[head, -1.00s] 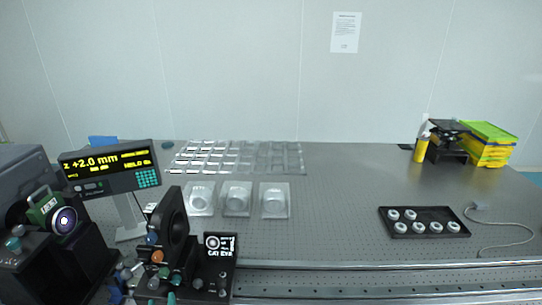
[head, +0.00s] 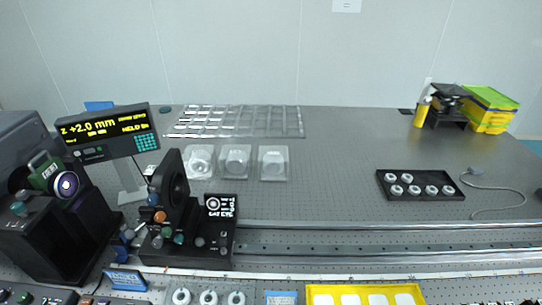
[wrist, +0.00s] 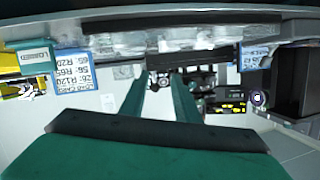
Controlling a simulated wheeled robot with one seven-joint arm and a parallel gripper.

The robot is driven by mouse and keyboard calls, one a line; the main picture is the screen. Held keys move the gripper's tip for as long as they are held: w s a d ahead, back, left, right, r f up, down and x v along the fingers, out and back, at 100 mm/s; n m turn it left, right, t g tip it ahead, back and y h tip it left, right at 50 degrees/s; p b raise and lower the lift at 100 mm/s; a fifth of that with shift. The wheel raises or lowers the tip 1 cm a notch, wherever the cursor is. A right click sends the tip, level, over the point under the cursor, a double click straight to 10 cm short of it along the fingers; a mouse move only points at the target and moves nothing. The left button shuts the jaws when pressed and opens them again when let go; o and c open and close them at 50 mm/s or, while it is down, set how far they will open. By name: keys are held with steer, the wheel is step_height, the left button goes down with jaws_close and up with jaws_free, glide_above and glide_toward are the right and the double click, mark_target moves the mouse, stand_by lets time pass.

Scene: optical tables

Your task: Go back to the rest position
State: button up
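My gripper (wrist: 160,84) shows in the wrist view as two teal fingers reaching away from a dark bar. The fingers stand apart with nothing visible between them, so it looks open and empty. The wrist view is upside down and shows the display with yellow text (wrist: 226,106) and label cards (wrist: 73,66) around the fingers. My gripper and arm do not show in the head view.
The optical table (head: 330,170) has a broad clear middle. A display (head: 108,133) and a black optic mount (head: 172,185) stand at left. Clear trays (head: 273,163), a black tray of rings (head: 420,186) and a yellow tray (head: 318,292) also show.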

steer(key=s+d+f+n+h, duration=0.1)
steer(key=s+d+h, duration=0.1)
steer(key=s+d, duration=1.2)
steer(key=shift+s+f+t, duration=0.15)
steer(key=shift+s+t, duration=0.15)
steer(key=shift+s, duration=0.85)
steer(key=shift+w, duration=0.1)
